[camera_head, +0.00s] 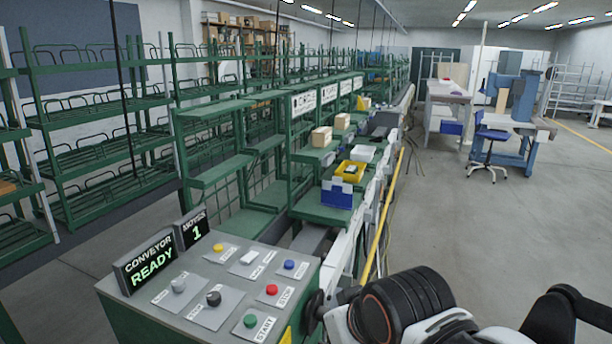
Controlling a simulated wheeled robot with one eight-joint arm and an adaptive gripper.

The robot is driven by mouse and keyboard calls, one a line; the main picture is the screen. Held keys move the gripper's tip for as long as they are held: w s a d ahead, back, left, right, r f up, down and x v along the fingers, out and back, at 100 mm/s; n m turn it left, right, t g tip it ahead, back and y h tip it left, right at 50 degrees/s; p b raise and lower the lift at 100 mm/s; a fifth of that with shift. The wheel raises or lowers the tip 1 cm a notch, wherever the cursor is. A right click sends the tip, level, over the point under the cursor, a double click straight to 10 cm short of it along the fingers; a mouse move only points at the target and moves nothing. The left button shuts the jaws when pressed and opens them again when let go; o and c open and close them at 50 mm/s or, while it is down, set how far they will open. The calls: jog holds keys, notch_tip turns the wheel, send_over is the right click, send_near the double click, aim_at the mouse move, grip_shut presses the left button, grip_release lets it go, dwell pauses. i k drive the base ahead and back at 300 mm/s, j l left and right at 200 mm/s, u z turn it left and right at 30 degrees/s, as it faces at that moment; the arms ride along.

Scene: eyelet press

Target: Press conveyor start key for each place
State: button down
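The green start key (251,321) sits on a plate marked START at the front right of the grey control panel (150,311). A display (150,262) on the panel reads CONVEYOR READY, and a smaller display (192,228) reads MOVES 1. A red key (272,289) marked STOP, a blue key (289,264), a white switch (248,257), a yellow key (218,247), a grey knob (178,285) and a black knob (213,298) share the panel. My arm shows at the lower right, beside the panel; my gripper's fingers cannot be made out.
The conveyor line runs away behind the panel, with a blue bin (337,195), a yellow bin (350,171) and cardboard boxes (321,137) on green stations. Green racks (95,130) stand at left. A blue chair (490,135) stands at right.

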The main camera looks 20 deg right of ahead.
aim_at(250, 320)
jog(key=i+l, duration=0.15)
jog(key=l, duration=0.15)
jog(key=i+l, duration=0.15)
jog(key=l, duration=0.15)
jog(key=i+l+u, duration=0.1)
jog(key=l, duration=0.2)
jog(key=u, duration=1.45)
jog(key=i+l, duration=0.05)
jog(key=l, duration=0.05)
